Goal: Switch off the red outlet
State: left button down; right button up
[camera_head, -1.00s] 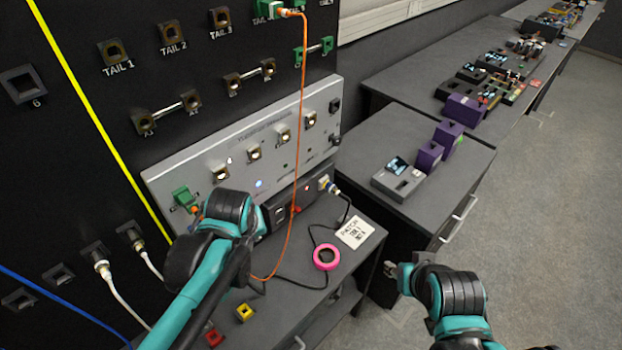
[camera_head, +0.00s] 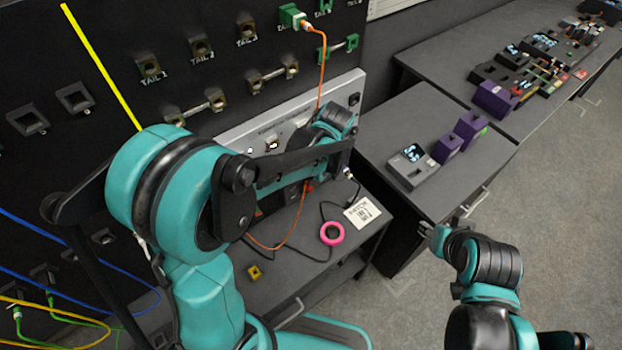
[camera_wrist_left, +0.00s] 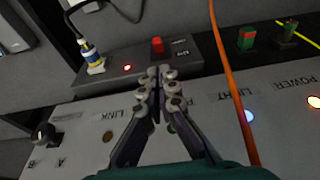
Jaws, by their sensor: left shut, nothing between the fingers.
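A small red switch-like block (camera_wrist_left: 157,45) sits on a dark outlet strip (camera_wrist_left: 190,60) in the left wrist view, where panel lettering appears inverted. A red light (camera_wrist_left: 127,68) glows beside it. In the head view a small red piece (camera_head: 309,187) shows at the strip, just below my left forearm. My left gripper (camera_wrist_left: 160,72) is shut and empty, its fingertips close to the red block in the picture; I cannot tell whether they touch. My left arm hides its fingertips in the head view. My right gripper (camera_head: 430,231) hangs over the floor, its jaws unclear.
An orange cable (camera_wrist_left: 232,85) runs close beside the left gripper. A blue-and-yellow plug (camera_wrist_left: 91,57) and a green-and-red block (camera_wrist_left: 246,38) sit on either side. A pink ring (camera_head: 332,232) and white card (camera_head: 362,212) lie on the bench.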

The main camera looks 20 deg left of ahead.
aim_at(307, 186)
pick_arm(q)
jog(key=b+x, duration=0.2)
jog(key=x, duration=0.8)
jog(key=shift+w, duration=0.1)
